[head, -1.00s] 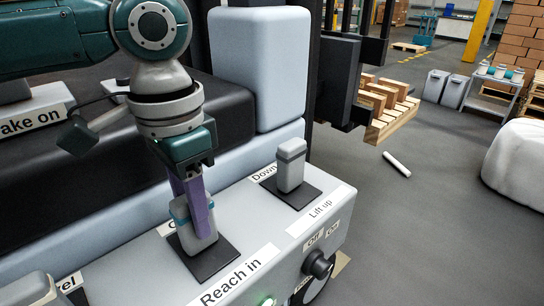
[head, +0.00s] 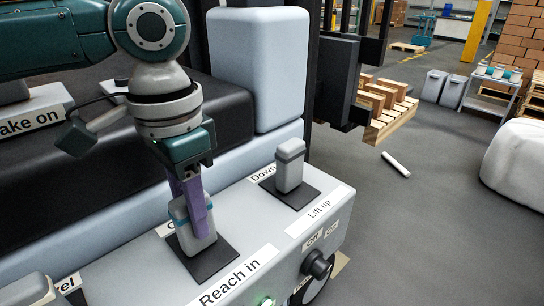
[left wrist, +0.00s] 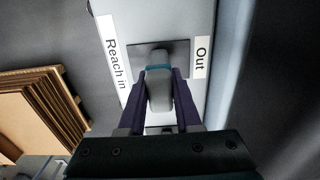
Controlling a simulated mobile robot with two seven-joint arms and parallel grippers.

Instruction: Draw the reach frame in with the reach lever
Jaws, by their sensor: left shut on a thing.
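The reach lever (head: 197,236) is a grey handle with a teal band on a dark square plate, on the light console between the "Reach in" label (head: 234,280) and a partly hidden "Out" label. My left gripper (head: 192,212) comes down from above, its purple fingers shut on the lever. In the left wrist view the lever (left wrist: 159,92) stands between both fingers, with "Reach in" on the left and "Out" on the right. The reach frame cannot be told for sure; a dark mast and fork carriage (head: 340,80) stand beyond the console. My right gripper is not in view.
The lift lever (head: 290,166) stands right of the reach lever, between "Down" and "Lift up". A black Off/On knob (head: 317,264) is on the front face. A wooden pallet (head: 391,114) sits by the carriage. A white tube (head: 396,164) lies on open floor.

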